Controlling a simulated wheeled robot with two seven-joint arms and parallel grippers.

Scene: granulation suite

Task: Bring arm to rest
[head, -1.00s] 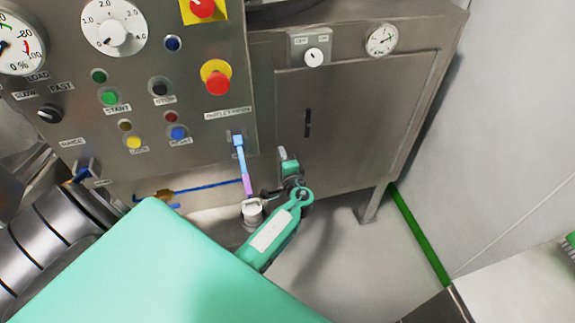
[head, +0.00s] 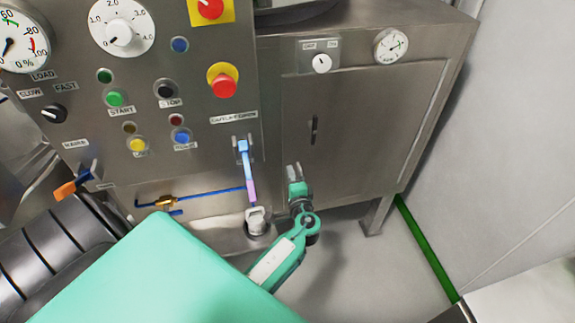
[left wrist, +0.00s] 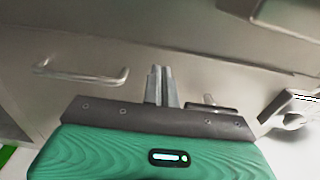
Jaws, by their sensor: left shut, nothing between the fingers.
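My left gripper (head: 293,170) is in front of the lower part of the steel cabinet, right of the blue and pink outlet lever (head: 248,172). A visible gap separates it from the lever in the head view. In the left wrist view its two grey fingers (left wrist: 161,86) lie side by side, shut, with nothing between them. My green left arm reaches in from the lower left and hides part of the floor and lower machine. My right gripper is in neither view.
The control panel (head: 200,55) with buttons and a red stop button (head: 223,86) stands at the left. The cabinet door (head: 365,120) has a small handle (head: 314,130). An orange lever (head: 70,187) juts out at the left. Open floor (head: 375,270) lies at the lower right.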

